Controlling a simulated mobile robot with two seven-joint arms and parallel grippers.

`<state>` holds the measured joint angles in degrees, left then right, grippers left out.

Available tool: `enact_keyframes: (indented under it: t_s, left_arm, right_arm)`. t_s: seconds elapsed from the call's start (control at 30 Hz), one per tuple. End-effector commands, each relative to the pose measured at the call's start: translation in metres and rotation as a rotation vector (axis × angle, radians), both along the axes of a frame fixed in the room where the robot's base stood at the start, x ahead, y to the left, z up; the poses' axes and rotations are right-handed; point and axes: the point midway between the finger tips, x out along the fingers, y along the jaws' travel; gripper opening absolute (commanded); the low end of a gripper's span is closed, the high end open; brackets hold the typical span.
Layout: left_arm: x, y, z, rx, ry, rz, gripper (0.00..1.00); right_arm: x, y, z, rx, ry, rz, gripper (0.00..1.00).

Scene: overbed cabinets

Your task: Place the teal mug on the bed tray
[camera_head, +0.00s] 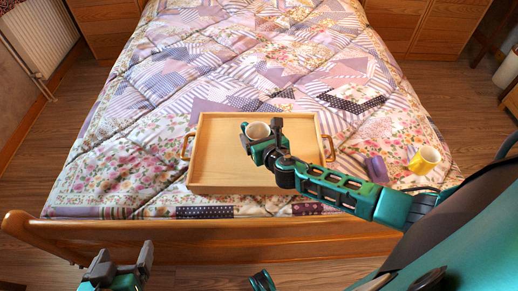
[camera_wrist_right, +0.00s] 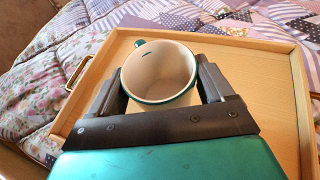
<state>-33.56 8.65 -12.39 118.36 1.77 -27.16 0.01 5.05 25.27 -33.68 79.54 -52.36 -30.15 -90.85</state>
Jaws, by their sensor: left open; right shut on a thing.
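The teal mug (camera_wrist_right: 160,72) has a cream inside and a teal rim. In the head view the mug (camera_head: 258,131) is over the middle of the bed tray (camera_head: 222,175), a light wooden tray with a handle at each side. My right gripper (camera_head: 262,135) is shut on the mug, with one finger on each side of it in the right wrist view (camera_wrist_right: 160,88). The mug is upright or nearly so; its base is hidden, so I cannot tell whether it touches the tray. My left gripper (camera_head: 122,262) is open and empty at the bottom left, in front of the footboard.
A yellow mug (camera_head: 424,159) and a purple object (camera_head: 376,168) are on the quilt right of the tray. The wooden footboard (camera_head: 190,236) runs between me and the bed. The rest of the tray surface looks clear. A radiator (camera_head: 38,35) stands at the far left.

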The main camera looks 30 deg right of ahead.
Motion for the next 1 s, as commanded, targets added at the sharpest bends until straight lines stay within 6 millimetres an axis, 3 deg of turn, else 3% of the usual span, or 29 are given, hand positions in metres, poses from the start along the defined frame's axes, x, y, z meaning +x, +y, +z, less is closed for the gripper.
enact_keyframes:
  t_s: [0.3,0.7,0.73,0.9,1.0]
  left_arm:
    - [0.000,0.001,-0.028,0.002,0.002,-0.002,0.89]
    - [-0.004,0.001,-0.033,0.002,0.010,-0.001,0.89]
    - [-0.004,0.001,-0.032,0.002,0.010,-0.001,0.89]
    - [-0.004,0.001,-0.031,0.000,0.009,0.000,0.89]
    - [-0.004,0.000,-0.031,-0.001,0.010,0.001,0.89]
  right_arm:
    - [0.001,0.000,-0.042,0.001,-0.001,-0.002,0.41]
    - [0.001,0.000,-0.045,0.001,-0.002,0.000,0.41]
    - [0.000,0.000,-0.045,0.001,0.000,0.000,0.83]
    - [0.000,0.000,-0.044,0.001,0.000,0.000,0.99]
    - [0.000,0.000,-0.044,0.001,0.000,0.000,1.00]
